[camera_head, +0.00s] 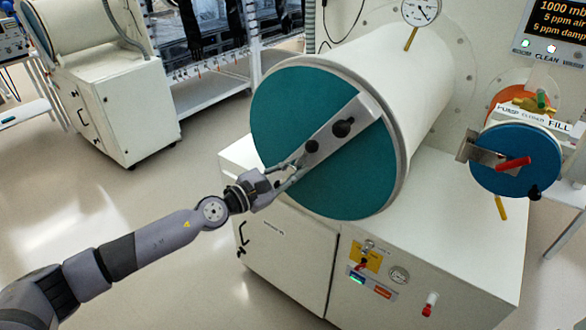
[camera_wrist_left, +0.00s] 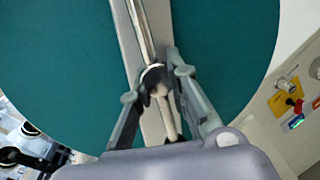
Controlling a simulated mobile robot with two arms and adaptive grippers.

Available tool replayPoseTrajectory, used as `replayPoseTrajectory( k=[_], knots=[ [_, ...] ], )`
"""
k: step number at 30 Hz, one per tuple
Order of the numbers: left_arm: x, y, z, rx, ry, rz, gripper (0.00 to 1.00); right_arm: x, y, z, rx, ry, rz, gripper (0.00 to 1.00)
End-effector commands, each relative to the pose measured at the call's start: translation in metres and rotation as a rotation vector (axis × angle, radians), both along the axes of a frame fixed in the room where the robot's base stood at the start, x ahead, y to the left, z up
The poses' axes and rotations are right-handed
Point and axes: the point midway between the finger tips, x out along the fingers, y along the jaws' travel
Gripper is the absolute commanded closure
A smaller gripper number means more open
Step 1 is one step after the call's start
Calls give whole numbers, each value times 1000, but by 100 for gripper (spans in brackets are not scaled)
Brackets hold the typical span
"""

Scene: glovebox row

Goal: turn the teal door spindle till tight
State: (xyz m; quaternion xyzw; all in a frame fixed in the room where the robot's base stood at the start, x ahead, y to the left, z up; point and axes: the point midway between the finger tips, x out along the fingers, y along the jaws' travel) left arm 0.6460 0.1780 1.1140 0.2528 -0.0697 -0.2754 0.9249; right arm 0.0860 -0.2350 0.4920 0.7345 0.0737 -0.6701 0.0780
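The large teal door (camera_head: 275,110) closes the end of a white cylindrical chamber. A pale metal bar (camera_head: 366,106) crosses it at a slant, with dark spindle parts (camera_head: 343,127) near the middle. My left gripper (camera_head: 288,172) is at the lower left end of this bar, in front of the door. In the left wrist view, its two fingers (camera_wrist_left: 156,84) are spread to either side of a small dark-and-light knob (camera_wrist_left: 155,79) on a metal rod. Gaps seem to show beside the knob. My right gripper is in neither view.
A smaller blue door (camera_head: 510,175) with a red handle is at the right, below a readout screen (camera_head: 560,25). A white cabinet (camera_head: 285,255) with a gauge and switches stands under the chamber. Open floor lies at the left.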

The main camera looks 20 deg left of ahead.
Motion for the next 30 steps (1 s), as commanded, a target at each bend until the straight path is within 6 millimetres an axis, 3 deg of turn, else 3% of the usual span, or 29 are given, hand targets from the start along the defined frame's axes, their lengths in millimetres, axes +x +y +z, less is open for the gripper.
replayPoseTrajectory(
  k=[6, 17, 30],
  knots=[
    [1, 0, 2, -4, -2, 1, 69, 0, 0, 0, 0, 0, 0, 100],
    [-3, 2, 2, -7, -2, 1, 69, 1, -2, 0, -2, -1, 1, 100],
    [-50, 32, 1, -10, 3, 2, 69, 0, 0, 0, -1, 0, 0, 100]
  ],
)
